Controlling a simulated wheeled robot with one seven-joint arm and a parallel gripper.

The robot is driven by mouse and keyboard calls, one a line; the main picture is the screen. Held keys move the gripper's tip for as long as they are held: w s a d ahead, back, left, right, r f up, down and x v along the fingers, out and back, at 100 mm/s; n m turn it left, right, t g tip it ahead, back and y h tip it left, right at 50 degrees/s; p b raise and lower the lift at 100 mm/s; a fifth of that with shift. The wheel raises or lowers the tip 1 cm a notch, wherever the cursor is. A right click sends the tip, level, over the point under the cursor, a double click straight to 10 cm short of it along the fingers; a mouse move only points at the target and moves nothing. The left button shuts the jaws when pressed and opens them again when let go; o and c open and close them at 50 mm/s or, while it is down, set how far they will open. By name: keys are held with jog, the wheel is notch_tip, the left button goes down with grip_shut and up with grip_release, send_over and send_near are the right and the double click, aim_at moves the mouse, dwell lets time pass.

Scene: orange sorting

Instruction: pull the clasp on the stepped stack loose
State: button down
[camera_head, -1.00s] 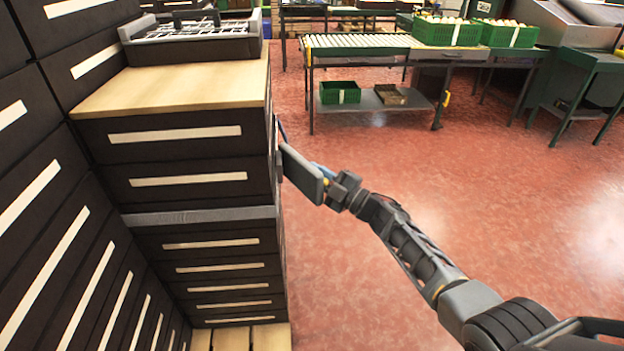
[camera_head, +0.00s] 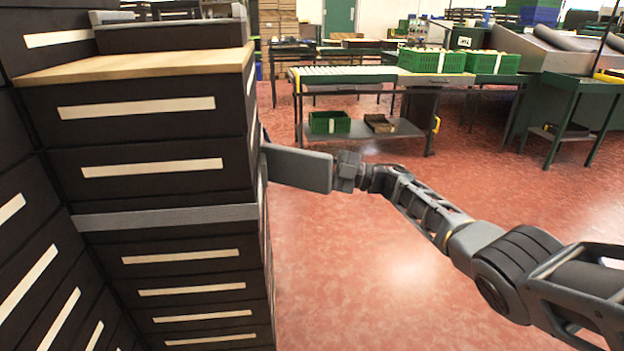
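The stepped stack (camera_head: 160,165) of dark crates with pale label strips fills the left side. A grey strap (camera_head: 165,217) runs across its front at mid height. No clasp can be made out on the front face; the stack's right side is seen only edge-on. My gripper (camera_head: 268,165) is at that right side, just above the strap's level. Its grey body hides the fingertips, so I cannot tell whether they touch or hold anything.
A roller table (camera_head: 345,75) with green crates (camera_head: 431,60) stands behind. The red floor (camera_head: 400,275) to the right is clear.

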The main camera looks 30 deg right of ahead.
jog(key=shift+w+d+g+b, duration=0.1)
jog(key=shift+w+g+b, duration=0.05)
jog(key=shift+g+b, duration=0.2)
dwell(0.3)
jog(key=c, duration=1.4)
grip_release()
jog(key=v, duration=0.7)
jog(key=shift+s+d+f+p, duration=0.2)
jog(key=shift+d+p, duration=0.1)
jog(key=shift+p, duration=0.05)
